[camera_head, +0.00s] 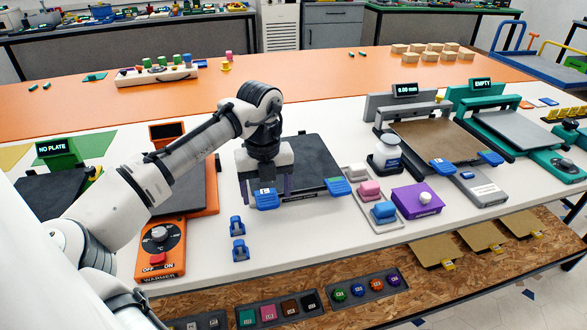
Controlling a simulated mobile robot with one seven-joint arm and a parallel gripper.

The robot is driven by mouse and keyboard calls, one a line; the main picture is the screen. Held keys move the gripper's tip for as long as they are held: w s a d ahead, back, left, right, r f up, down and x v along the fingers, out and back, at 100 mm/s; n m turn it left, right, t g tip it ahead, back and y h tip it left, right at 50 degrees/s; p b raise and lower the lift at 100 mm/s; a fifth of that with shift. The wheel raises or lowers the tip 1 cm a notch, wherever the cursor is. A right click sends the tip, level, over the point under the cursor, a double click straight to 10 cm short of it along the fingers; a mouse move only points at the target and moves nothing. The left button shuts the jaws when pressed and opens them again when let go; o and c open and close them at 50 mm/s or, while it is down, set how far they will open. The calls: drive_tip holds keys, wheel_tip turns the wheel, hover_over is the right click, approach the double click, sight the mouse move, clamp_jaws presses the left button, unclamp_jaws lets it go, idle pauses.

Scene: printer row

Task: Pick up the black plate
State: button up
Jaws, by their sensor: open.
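A black plate (312,160) lies flat on the white table in the middle of the view. The gripper hides the plate's left part. I cannot tell whether the fingertips touch the plate.
An orange warmer (160,248) stands left, with a dark slab behind its dial. A grey tray (375,205) with coloured blocks, a purple box (418,199) and a white bottle (386,153) stand right. Printers (405,90) stand farther right.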

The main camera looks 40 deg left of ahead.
drive_tip(key=shift+f, duration=0.25)
drive_tip(key=c, duration=1.4)
drive_tip(key=shift+c, duration=0.3)
drive_tip(key=shift+w+r, duration=0.1)
drive_tip(key=shift+r, duration=0.1)
